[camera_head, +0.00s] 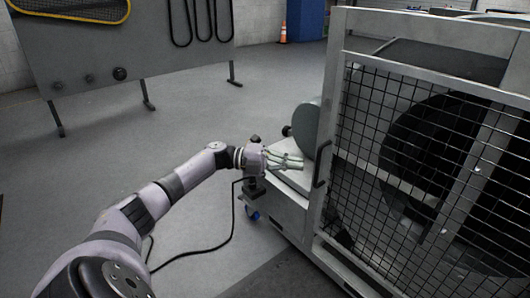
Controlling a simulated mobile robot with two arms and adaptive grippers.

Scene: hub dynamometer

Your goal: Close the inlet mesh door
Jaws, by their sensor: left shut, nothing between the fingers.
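The inlet mesh door (400,78) is a grey frame with black wire mesh, on the right side of the head view. Its black bar handle (321,164) is on its left edge. A dark round opening shows behind the mesh. I cannot tell whether the door lies flush against its frame. My left gripper (300,162) is shut and empty, pointing right. In the picture its fingertips are a little left of the handle; whether they touch anything is unclear. My right gripper is not in view.
The door belongs to a large grey machine on a wheeled base (276,214). A grey cylinder (306,125) sits left of the door edge. A black cable (222,242) crosses the floor. A grey panel (135,50) stands at back left. The left floor is clear.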

